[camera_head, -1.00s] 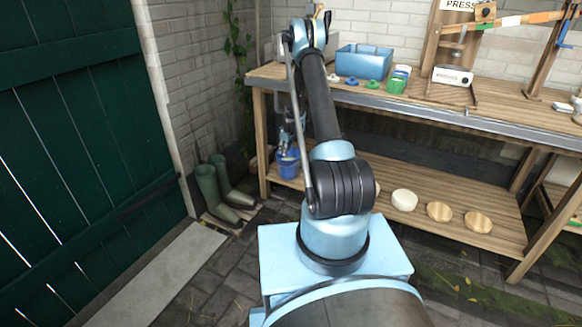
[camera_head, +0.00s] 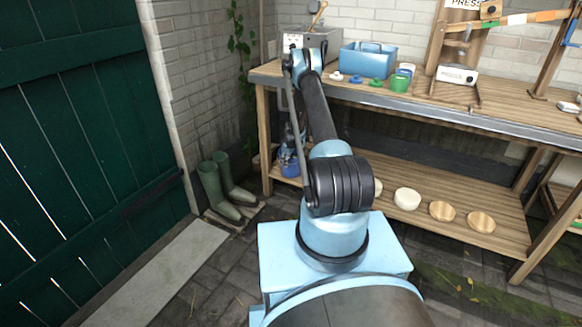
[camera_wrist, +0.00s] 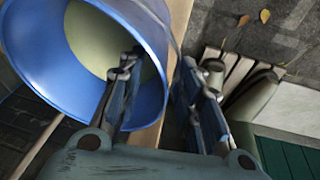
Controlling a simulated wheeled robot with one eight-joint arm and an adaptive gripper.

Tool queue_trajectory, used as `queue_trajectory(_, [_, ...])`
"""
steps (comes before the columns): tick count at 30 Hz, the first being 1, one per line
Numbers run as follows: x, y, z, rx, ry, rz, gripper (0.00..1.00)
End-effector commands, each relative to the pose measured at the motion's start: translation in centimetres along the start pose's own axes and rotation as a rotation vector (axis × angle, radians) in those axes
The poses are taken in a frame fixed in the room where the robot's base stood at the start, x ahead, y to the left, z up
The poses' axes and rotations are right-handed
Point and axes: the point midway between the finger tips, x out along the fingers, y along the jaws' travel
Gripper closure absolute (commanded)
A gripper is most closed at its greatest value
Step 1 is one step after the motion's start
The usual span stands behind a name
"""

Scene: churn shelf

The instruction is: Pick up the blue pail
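The blue pail (camera_head: 289,169) stands at the left end of the bench's lower shelf in the head view, partly hidden by my arm. In the wrist view the pail (camera_wrist: 38,52) fills the upper left, with its open mouth and pale bottom showing. My gripper (camera_wrist: 162,80) is open across the pail's near rim. One finger reaches over the inside of the pail and the other is outside it. A gap shows between each finger and the wall; I cannot tell whether either touches. The fingers are mostly hidden in the head view.
The wooden bench (camera_head: 440,112) stands above the pail, with a blue caddy (camera_head: 368,60) and a grey box on top. Green boots (camera_head: 214,186) stand left of the shelf. Pale round discs (camera_head: 407,198) lie to the right on the lower shelf.

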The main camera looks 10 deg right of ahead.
Motion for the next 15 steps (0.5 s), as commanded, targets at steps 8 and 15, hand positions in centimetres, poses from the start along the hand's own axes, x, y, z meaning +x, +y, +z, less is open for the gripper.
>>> queue_trajectory(8, [1.7,-0.1,0.1,0.000,0.000,0.000,0.67])
queue_trajectory(15, [4.5,-0.2,0.1,0.000,0.000,0.000,0.67])
